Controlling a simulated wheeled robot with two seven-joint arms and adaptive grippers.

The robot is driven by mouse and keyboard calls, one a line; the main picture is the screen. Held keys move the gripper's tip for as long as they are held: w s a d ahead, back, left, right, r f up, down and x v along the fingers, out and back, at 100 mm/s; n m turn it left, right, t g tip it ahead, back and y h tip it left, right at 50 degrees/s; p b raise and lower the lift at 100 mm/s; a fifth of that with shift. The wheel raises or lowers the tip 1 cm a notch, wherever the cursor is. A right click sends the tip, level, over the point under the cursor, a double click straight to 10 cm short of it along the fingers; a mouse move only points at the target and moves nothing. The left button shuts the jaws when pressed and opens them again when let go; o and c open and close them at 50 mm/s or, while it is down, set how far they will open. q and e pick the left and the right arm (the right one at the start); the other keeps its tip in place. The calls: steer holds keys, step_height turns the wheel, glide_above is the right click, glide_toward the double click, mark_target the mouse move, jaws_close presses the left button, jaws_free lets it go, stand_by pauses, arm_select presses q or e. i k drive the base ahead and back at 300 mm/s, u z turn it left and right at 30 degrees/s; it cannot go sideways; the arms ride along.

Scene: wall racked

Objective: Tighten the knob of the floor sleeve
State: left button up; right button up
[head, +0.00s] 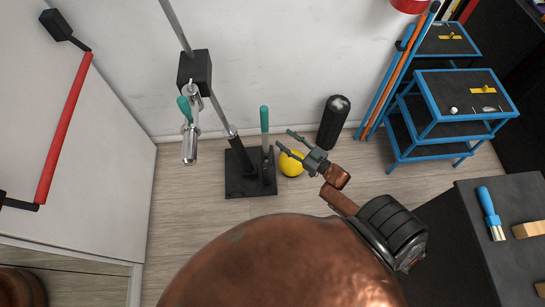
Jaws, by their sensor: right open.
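The floor sleeve (240,157) is a dark tube tilted up from a black base plate (240,189) on the floor. A long silver bar (219,112) runs up from its upper end. An upright teal-topped handle (265,120) stands on the same plate, right of the sleeve. I cannot tell which small part is the knob. My right gripper (284,140) is open and empty, its fingers pointing left toward the teal-topped handle with a visible gap. My left gripper is not in view.
A yellow ball (291,164) lies beside the plate below my right gripper. A black cylinder (333,123) stands at the wall. A blue-framed rack (431,120) and a dark table (515,265) are at right. A chrome piece (190,146) with a teal handle hangs at left.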

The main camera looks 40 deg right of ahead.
mark_target(267, 165)
steer(key=z, duration=1.05)
